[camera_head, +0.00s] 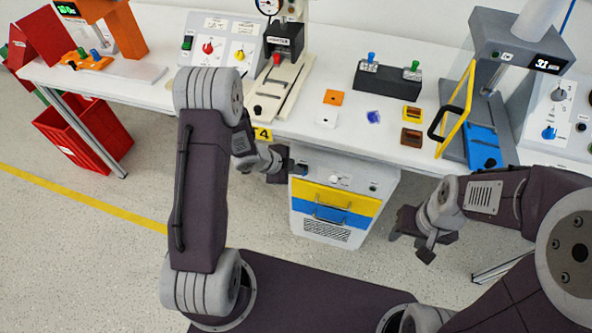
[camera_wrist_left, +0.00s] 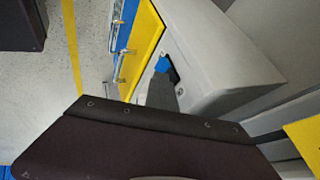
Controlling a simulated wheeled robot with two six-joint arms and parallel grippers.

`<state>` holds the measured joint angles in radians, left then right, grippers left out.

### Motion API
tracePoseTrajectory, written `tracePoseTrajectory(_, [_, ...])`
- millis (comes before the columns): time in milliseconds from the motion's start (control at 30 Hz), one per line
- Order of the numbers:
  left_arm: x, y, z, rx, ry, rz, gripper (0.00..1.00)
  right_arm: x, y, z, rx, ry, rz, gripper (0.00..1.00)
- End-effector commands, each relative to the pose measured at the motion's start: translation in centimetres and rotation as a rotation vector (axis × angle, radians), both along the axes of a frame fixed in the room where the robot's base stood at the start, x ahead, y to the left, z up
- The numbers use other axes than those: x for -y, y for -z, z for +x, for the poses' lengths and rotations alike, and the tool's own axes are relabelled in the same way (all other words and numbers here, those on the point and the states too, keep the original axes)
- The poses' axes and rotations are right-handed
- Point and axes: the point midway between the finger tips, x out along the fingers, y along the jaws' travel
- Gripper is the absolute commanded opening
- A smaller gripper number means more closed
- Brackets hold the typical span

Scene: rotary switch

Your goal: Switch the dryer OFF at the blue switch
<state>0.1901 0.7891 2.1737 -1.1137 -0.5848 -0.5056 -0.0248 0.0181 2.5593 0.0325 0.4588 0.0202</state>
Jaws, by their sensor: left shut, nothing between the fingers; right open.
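The dryer is a light grey cabinet (camera_head: 298,222) with a yellow and a blue drawer front under the table. The blue switch (camera_wrist_left: 162,64) shows in the left wrist view on the cabinet's sloped top panel; in the head view my left gripper largely covers that spot. My left gripper (camera_head: 288,170) is shut and empty, at the upper left of the cabinet's panel. In the wrist view its dark fingers (camera_wrist_left: 182,92) are close beside the blue switch; I cannot tell whether they touch it. My right gripper (camera_head: 411,245) is open and empty, right of the cabinet.
A white knob (camera_head: 335,180) sits mid-panel. The white table (camera_head: 300,133) overhangs behind, carrying a press (camera_head: 285,45), a dark switch block (camera_head: 388,80) and a machine with a yellow guard (camera_head: 455,110). Red bins (camera_head: 85,135) stand at left. The floor in front is clear.

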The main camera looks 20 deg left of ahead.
Motion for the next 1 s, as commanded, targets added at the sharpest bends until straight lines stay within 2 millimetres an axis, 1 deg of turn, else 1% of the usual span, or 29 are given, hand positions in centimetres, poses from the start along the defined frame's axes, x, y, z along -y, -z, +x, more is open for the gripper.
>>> tracePoseTrajectory(233, [0.0, -0.2, 0.1, 0.005, -0.001, -0.001, 0.0, 0.0, 0.0, -0.1, -0.002, 0.0, 0.0, 0.47])
tracePoseTrajectory(567, [0.0, -1.8, 0.2, 0.007, -0.002, -0.001, 0.0, 0.0, -1.6, 0.0, -0.002, 0.0, 0.0, 0.47])
tracePoseTrajectory(1000, [0.2, -1.8, 0.2, 0.004, 0.001, -0.001, 0.0, 0.0, -1.7, 0.0, -0.002, 0.0, 0.0, 0.47])
